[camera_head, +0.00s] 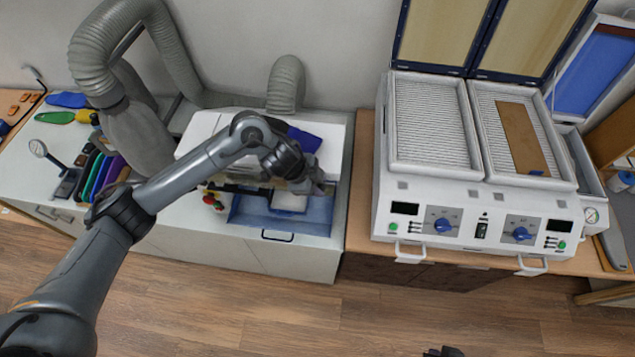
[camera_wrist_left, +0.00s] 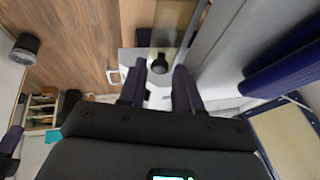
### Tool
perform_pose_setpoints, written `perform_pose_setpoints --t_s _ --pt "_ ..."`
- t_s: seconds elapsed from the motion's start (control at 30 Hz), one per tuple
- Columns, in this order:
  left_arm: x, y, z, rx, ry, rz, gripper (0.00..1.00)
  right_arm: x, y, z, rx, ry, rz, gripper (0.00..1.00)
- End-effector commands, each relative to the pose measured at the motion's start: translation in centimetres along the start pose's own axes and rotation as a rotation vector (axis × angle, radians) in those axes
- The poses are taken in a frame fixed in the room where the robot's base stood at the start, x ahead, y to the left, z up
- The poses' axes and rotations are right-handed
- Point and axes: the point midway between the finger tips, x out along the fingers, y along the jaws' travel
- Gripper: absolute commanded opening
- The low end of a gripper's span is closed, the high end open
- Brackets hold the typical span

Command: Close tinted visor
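The white grinding machine (camera_head: 196,133) stands on the left cabinet, with a blue tray (camera_head: 243,212) at its front. A dark strip, perhaps the edge of the tinted visor, shows at the machine's front, but my arm hides much of it. My left gripper (camera_head: 322,184) is at the right front of the machine, above the blue tray. In the left wrist view its two dark purple fingers (camera_wrist_left: 158,88) are apart. A small black knob (camera_wrist_left: 160,65) shows between and beyond their tips; contact cannot be told. A dark shape at the bottom edge (camera_head: 443,352) seems to be my right gripper.
Grey hoses (camera_head: 92,65) rise behind the machine. A rack of coloured insoles (camera_head: 98,172) stands to its left. A white heating press (camera_head: 450,190) with raised lids (camera_head: 440,35) stands on the wooden cabinet at the right. The wooden floor (camera_head: 330,315) in front is clear.

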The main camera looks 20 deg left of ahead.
Motion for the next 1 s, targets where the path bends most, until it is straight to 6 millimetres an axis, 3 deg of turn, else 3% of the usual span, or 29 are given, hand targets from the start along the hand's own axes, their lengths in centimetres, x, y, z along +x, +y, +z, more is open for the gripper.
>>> perform_pose_setpoints --t_s 0.33,0.57,1.0 --pt "0.4 0.0 0.0 0.001 -0.001 0.0 0.33 -0.1 0.0 -0.1 0.002 0.002 -0.001 0.0" --pt "0.3 0.0 0.0 0.001 -0.001 0.0 0.0 -0.1 -0.1 -0.1 0.006 0.003 -0.004 0.0" --pt "0.8 0.4 0.3 0.029 -0.001 -0.068 0.0 1.3 -0.2 0.3 0.008 0.004 -0.006 0.0"
